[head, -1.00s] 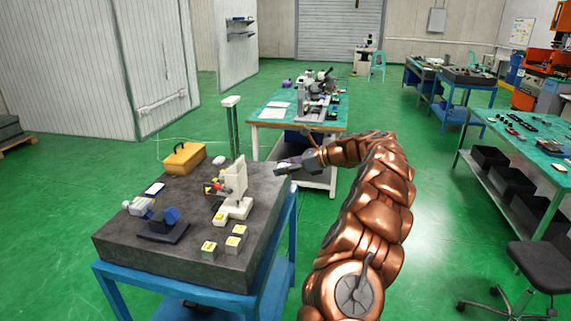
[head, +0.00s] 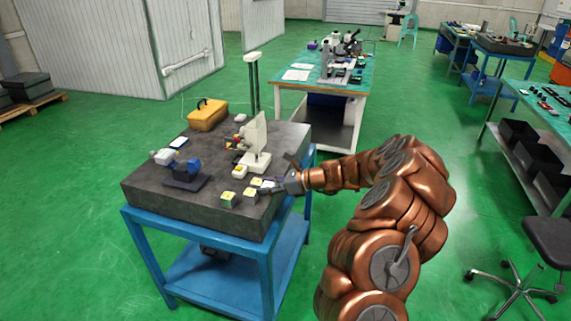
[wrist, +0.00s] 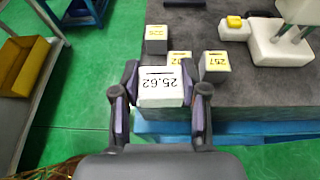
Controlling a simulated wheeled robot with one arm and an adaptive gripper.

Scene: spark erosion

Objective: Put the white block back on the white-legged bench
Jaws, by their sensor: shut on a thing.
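My gripper (head: 272,187) is at the right edge of the dark stone plate (head: 150,188) on a blue stand. In the wrist view my gripper (wrist: 160,72) is shut on a white block (wrist: 161,88), its two fingers on either side of it. The block's white face reads 25.62, seen upside down. In the head view the fingers mostly hide it. The white-legged bench (head: 290,88), with a green-blue top, stands behind the stand, apart from my gripper.
Several similar labelled blocks (head: 228,199) lie on the plate near my gripper. A white upright instrument (head: 255,145), a blue device (head: 187,172) and a yellow box (head: 207,115) are also there. Papers and microscopes (head: 340,62) occupy the bench. Green floor lies between.

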